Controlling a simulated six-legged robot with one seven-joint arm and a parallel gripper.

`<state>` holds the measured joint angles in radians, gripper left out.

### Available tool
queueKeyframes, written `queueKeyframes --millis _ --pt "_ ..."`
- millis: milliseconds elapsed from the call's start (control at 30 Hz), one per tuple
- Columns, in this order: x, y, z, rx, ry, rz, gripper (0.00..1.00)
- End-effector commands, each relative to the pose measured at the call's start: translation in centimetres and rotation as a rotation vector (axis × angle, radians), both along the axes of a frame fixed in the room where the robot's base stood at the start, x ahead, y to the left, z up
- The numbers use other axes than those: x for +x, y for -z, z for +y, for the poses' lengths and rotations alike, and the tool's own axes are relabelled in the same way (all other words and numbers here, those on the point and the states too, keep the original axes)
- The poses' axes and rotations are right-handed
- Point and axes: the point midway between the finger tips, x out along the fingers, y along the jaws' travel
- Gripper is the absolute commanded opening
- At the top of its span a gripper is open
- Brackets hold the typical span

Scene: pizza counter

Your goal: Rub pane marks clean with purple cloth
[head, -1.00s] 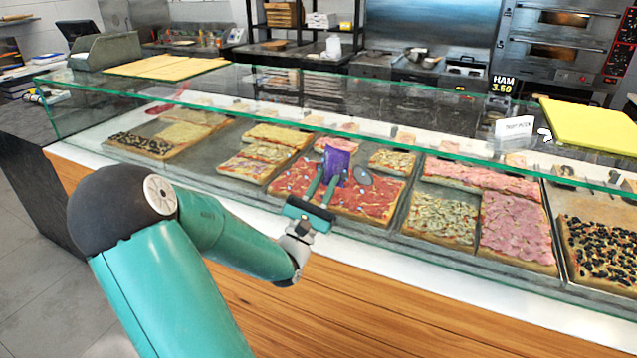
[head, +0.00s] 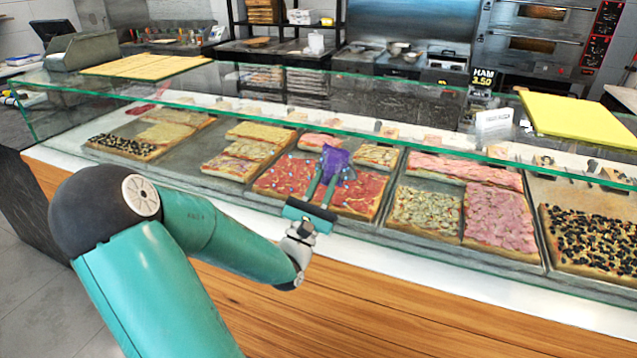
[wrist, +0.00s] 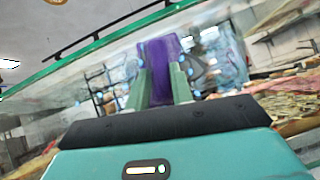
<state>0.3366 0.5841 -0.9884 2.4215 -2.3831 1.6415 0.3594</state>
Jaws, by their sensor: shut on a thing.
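My gripper (head: 324,182) is shut on the purple cloth (head: 336,158), which sticks up beyond the fingertips. It is in front of the slanted glass pane (head: 215,182) of the counter, over the pizza with red topping. In the wrist view the cloth (wrist: 159,62) stands between the two green fingers (wrist: 160,88). It looks to be at the glass, but I cannot tell whether it touches. Small pale blue marks (head: 291,178) show around the gripper in the head view. A bluish smear (wrist: 197,68) lies right of the cloth in the wrist view; part may be hidden behind it.
Trays of pizza lie behind the pane. A glass top edge (head: 408,150) runs above. The wooden front (head: 400,310) is clear.

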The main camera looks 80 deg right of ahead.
Motion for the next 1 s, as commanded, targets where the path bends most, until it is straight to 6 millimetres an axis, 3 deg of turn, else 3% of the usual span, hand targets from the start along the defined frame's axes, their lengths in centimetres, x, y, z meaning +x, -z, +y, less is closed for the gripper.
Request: queueKeyframes --millis 400,667,1000 --pt "-2.2 0.0 0.2 0.000 0.002 0.001 0.00" --pt "-2.3 0.0 0.4 0.000 0.001 0.000 0.00" --pt "-5.0 0.0 0.8 0.001 0.003 0.000 0.00"
